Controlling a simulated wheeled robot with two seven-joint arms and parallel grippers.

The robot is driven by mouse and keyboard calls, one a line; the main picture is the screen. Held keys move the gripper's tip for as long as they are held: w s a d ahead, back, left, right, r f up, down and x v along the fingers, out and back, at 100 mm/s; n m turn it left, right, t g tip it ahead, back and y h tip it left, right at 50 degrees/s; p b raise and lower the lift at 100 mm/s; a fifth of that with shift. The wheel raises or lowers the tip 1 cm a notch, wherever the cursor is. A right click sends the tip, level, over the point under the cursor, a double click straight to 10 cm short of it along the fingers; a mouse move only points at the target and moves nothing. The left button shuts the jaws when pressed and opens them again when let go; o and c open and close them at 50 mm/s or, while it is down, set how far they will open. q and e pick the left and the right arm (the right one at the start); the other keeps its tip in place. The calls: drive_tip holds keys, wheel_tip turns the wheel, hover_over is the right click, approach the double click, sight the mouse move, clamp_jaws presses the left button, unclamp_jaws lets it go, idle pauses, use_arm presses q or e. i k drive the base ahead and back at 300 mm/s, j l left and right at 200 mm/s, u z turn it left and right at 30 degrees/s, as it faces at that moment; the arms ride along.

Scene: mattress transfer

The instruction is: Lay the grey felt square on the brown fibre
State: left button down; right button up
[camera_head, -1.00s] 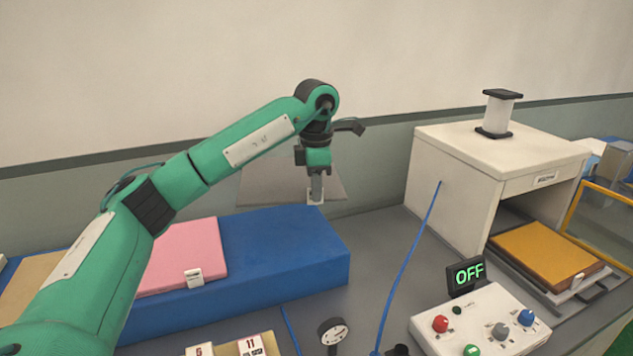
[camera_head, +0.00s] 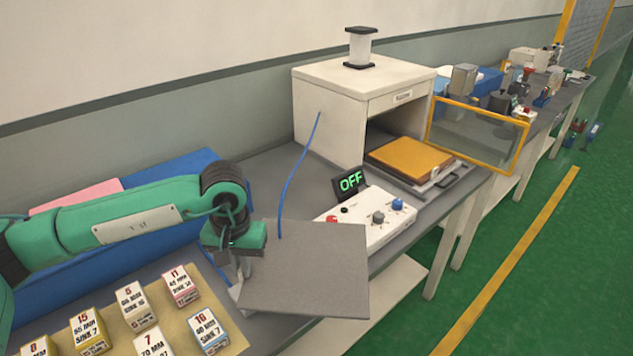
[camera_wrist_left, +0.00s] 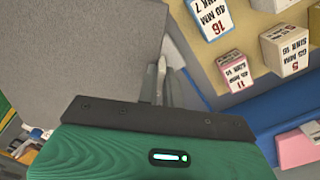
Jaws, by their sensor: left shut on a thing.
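The grey felt square (camera_head: 308,268) hangs in front of the control box, held at its left edge by my left gripper (camera_head: 246,252). In the left wrist view the felt (camera_wrist_left: 85,45) fills the upper left, and the gripper fingers (camera_wrist_left: 160,85) are shut at its edge. An orange-brown square slab (camera_head: 408,155) lies on a tray at the mouth of the white press; I take it for the brown fibre. The felt is apart from it, nearer to me and to the left. My right gripper is not in view.
The white press (camera_head: 335,115) stands behind the tray. The control box (camera_head: 370,218) with knobs and an OFF display (camera_head: 351,181) lies between felt and tray, partly covered. A blue cable (camera_head: 295,165) rises beside it. A yellow-framed clear guard (camera_head: 475,135) stands open at right. Labelled blocks (camera_head: 130,300) sit at left.

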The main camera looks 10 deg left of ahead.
sight(413, 156)
drive_tip(key=l+z, duration=0.1)
drive_tip(key=z, duration=1)
drive_tip(key=i+l+z, duration=0.1)
drive_tip(key=i, duration=1.1)
